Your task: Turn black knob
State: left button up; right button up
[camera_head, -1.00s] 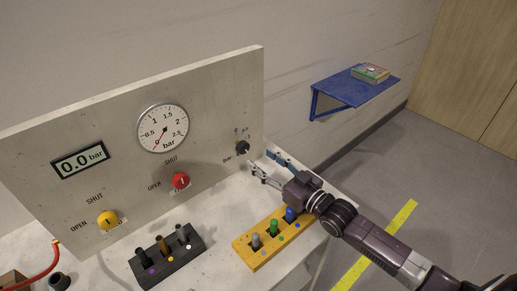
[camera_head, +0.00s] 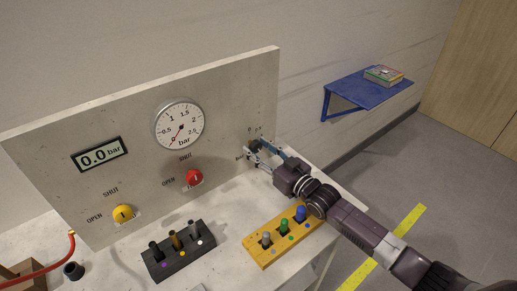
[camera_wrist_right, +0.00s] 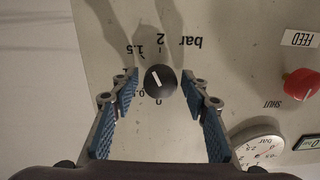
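The black knob (camera_wrist_right: 160,80) sits on the upright grey panel (camera_wrist_right: 240,70), with a white pointer line and a printed bar scale around it. In the right wrist view it lies between the two blue-padded fingers of my right gripper (camera_wrist_right: 161,92), with a gap on each side. My right gripper is open around the knob. In the head view my right gripper (camera_head: 254,154) is at the panel's right end and hides most of the knob. My left gripper is not in view.
The panel also carries a red knob (camera_head: 194,178), a yellow knob (camera_head: 123,213), a round gauge (camera_head: 179,124) and a display reading 0.0 bar (camera_head: 99,154). A black holder (camera_head: 179,262) and a yellow holder (camera_head: 262,254) stand on the bench. A blue shelf (camera_head: 355,91) is at right.

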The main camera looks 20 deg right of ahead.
jog(key=c, duration=0.9)
jog(key=shift+n, duration=1.9)
jog(key=o, duration=1.2)
jog(key=v, duration=1.2)
